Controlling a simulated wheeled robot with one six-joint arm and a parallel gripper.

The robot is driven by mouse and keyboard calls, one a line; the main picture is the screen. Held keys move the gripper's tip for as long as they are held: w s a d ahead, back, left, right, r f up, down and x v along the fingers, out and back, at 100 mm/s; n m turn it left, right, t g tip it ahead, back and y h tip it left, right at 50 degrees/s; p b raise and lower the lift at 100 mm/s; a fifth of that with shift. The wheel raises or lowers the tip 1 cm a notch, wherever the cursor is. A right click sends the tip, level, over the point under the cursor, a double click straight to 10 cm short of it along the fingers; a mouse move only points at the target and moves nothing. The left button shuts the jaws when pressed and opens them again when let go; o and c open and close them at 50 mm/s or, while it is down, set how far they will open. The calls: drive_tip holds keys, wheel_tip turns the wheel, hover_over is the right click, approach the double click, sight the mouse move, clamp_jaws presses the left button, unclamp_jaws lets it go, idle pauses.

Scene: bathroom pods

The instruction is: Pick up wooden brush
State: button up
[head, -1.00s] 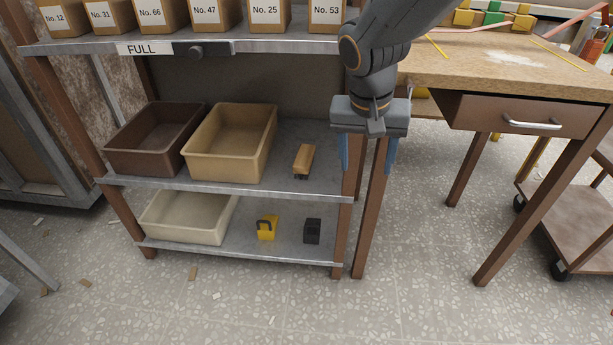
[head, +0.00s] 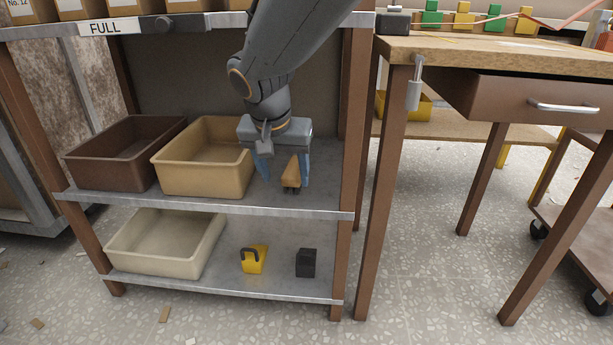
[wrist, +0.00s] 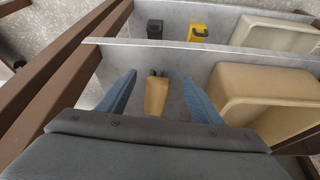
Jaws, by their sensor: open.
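The wooden brush (head: 291,173) lies on the grey middle shelf, to the right of the tan bin, with its dark end toward the shelf's front edge. My gripper (head: 284,180) is over the shelf, with one blue finger on each side of the brush in the head view. In the wrist view the brush (wrist: 156,96) shows between the two open fingers (wrist: 158,98), with a gap on both sides. Part of the brush is hidden behind the gripper body. I cannot tell the exact height of the fingertips over the shelf.
A tan bin (head: 166,178) stands close to the left of my gripper, beside a brown bin (head: 88,178). A shelf post (head: 349,130) rises on the right. The lower shelf holds a cream bin (head: 160,256), a yellow padlock-like object (head: 253,260) and a black block (head: 306,263).

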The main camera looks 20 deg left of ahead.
sight(294, 167)
drive_tip(key=w+b, duration=0.1)
drive_tip(key=w, duration=0.1)
drive_tip(key=w+b, duration=0.1)
drive_tip(key=w, duration=0.1)
drive_tip(key=w+a+b, duration=0.1)
drive_tip(key=w, duration=0.2)
drive_tip(key=shift+w+f, duration=0.15)
drive_tip(key=shift+w, duration=0.2)
drive_tip(key=b+x, duration=0.3)
drive_tip(key=x, duration=0.1)
drive_tip(key=shift+f, duration=0.4)
drive_tip(key=shift+r, duration=0.1)
drive_tip(key=c, duration=1.2)
drive_tip(key=shift+r, duration=0.1)
wheel_tip(294, 167, up, 3)
drive_tip(key=p, duration=0.3)
drive_tip(key=shift+r, duration=0.15)
drive_tip(key=shift+s+d+p, duration=0.4)
drive_tip(key=shift+s+p, duration=0.65)
drive_tip(key=shift+s, duration=1.9)
drive_tip(key=shift+s+d+p, duration=0.4)
drive_tip(key=shift+s+p, duration=0.65)
drive_tip(key=shift+s, duration=1.9)
drive_tip(key=shift+s+d+p, duration=0.4)
drive_tip(key=shift+s+p, duration=0.65)
drive_tip(key=shift+s, duration=1.95)
